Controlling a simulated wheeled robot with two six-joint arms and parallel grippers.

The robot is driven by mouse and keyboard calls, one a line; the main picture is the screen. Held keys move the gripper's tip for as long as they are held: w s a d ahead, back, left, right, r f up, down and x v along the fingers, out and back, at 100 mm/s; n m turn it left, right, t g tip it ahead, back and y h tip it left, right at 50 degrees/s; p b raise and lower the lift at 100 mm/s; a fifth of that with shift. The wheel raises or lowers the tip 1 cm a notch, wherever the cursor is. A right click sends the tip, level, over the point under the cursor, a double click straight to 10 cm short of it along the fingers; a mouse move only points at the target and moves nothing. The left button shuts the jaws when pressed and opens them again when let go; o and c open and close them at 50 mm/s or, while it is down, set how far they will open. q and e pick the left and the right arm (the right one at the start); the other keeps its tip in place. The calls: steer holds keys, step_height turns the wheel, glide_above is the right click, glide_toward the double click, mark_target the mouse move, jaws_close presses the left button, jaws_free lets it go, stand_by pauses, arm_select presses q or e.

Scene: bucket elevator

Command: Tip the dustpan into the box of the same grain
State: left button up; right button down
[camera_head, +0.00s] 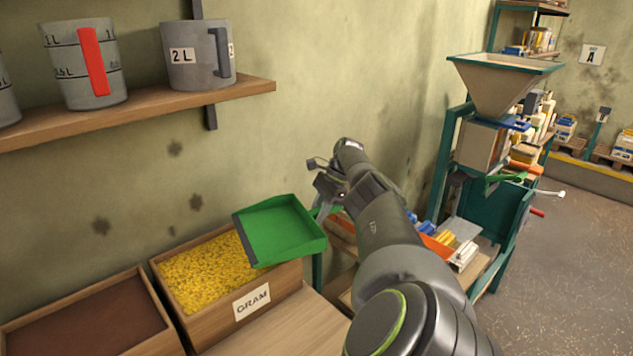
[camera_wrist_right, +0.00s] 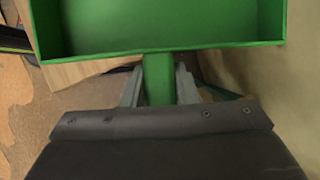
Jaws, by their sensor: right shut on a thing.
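A green dustpan (camera_head: 280,231) is held over the right edge of a wooden box labelled GRAM (camera_head: 270,298). The box is full of yellow grain (camera_head: 205,276). The dustpan looks tilted a little, and the part of its tray that shows is empty. My right gripper (camera_head: 328,190) is shut on the dustpan's handle. In the right wrist view the green handle (camera_wrist_right: 158,80) is between the two fingers, with the tray (camera_wrist_right: 165,25) beyond. A second wooden box (camera_head: 95,312), with a dark brown filling, stands left of the GRAM box. My left gripper is not in view.
A wall shelf (camera_head: 140,111) holds grey measuring jugs, one marked 2 L (camera_head: 198,55), above the boxes. A hopper machine (camera_head: 500,85) with a green frame stands to the right. Bare floor lies at the far right.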

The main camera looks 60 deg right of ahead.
steer(key=shift+d+f+b, duration=0.1)
steer(key=shift+f+b, duration=0.25)
steer(key=shift+b, duration=0.2)
step_height(320, 180, up, 4)
steer(key=p, duration=0.5)
steer(key=shift+r, duration=0.25)
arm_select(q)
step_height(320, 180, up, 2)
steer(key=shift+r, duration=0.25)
arm_select(e)
steer(key=shift+s+f, duration=0.1)
steer(key=shift+f, duration=0.1)
